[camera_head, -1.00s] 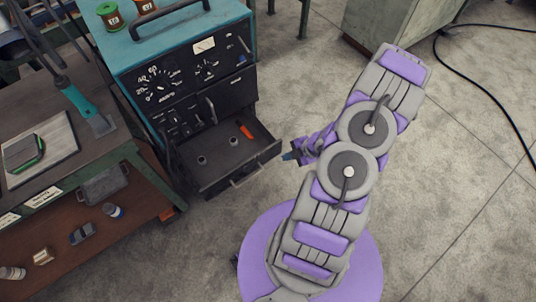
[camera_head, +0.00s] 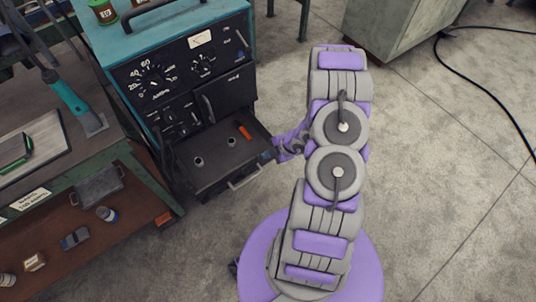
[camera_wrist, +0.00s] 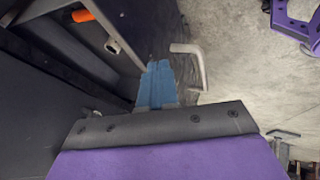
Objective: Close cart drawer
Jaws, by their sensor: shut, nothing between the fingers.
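The cart (camera_head: 180,75) is a teal cabinet with a black front of dials and handles. Its lowest drawer (camera_head: 192,177) is pulled out and open, with a light bar handle (camera_head: 246,177) on its front. An orange item (camera_head: 245,132) and two small cylinders (camera_head: 199,161) lie inside. My gripper (camera_head: 277,150) is at the drawer's front right corner in the head view. In the wrist view its blue fingertips (camera_wrist: 156,84) are shut together and empty, close beside the drawer front and the handle (camera_wrist: 188,64). I cannot tell whether they touch the drawer.
A workbench (camera_head: 60,205) with a lower shelf stands left of the cart, holding tools and small containers. A grey cabinet (camera_head: 405,30) stands at the upper right. A black cable (camera_head: 482,85) lies on the floor at right. The floor (camera_head: 430,190) right of my arm is clear.

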